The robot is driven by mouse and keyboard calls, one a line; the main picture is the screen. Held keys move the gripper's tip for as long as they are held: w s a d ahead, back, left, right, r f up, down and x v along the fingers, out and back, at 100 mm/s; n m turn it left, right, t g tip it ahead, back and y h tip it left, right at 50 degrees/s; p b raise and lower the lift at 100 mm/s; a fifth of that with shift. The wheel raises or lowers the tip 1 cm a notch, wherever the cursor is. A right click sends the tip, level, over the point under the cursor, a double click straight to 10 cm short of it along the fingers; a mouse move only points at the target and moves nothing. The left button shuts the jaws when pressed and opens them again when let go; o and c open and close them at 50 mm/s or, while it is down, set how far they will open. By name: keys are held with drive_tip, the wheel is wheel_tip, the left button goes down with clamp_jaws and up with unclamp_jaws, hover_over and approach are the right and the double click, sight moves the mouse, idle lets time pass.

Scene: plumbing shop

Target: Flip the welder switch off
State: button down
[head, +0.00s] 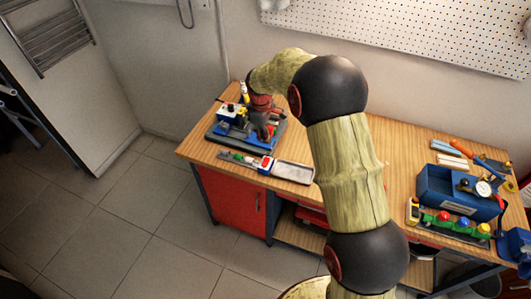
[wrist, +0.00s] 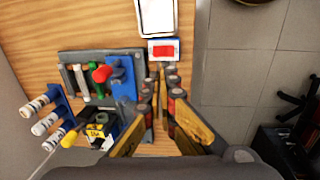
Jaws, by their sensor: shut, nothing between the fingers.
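A small white and blue box with a red rocker switch (wrist: 163,50) on its face lies on the workbench. It looks like the welder switch; its on or off position is too small to read. In the head view the red and white switch box (head: 266,164) is at the bench's front edge. My gripper (wrist: 163,72) is shut and empty, its fingertips pointing at the near side of the switch box in the wrist view. I cannot tell if they touch it. In the head view my gripper (head: 264,131) is low over the bench, just behind the box.
A pale tray (head: 293,172) adjoins the switch box. A dark fixture (wrist: 70,58) with blue and red parts stands close beside my fingers. A yellow and black block (wrist: 98,133) and white rolls on a blue rack (wrist: 42,122) are nearby. A blue toolbox (head: 455,195) is at right.

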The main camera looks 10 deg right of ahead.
sight(265, 163)
drive_tip(key=f, duration=0.4)
drive_tip(key=w+f, duration=0.1)
drive_tip(key=f, duration=0.4)
drive_tip(key=d+f, duration=0.1)
drive_tip(key=f, duration=0.3)
drive_tip(key=shift+w+f, duration=0.15)
drive_tip(key=shift+f, duration=0.25)
drive_tip(key=shift+w+d+f+b, duration=0.15)
drive_tip(key=shift+f+b, duration=0.15)
drive_tip(key=shift+f, duration=0.1)
drive_tip(key=shift+s+a, duration=0.4)
drive_tip(key=shift+s, duration=0.25)
wheel_tip(265, 163, up, 14)
drive_tip(key=p, duration=0.2)
drive_tip(key=shift+w+d, duration=0.15)
drive_tip(key=shift+w, duration=0.1)
drive_tip(key=shift+r, duration=0.1)
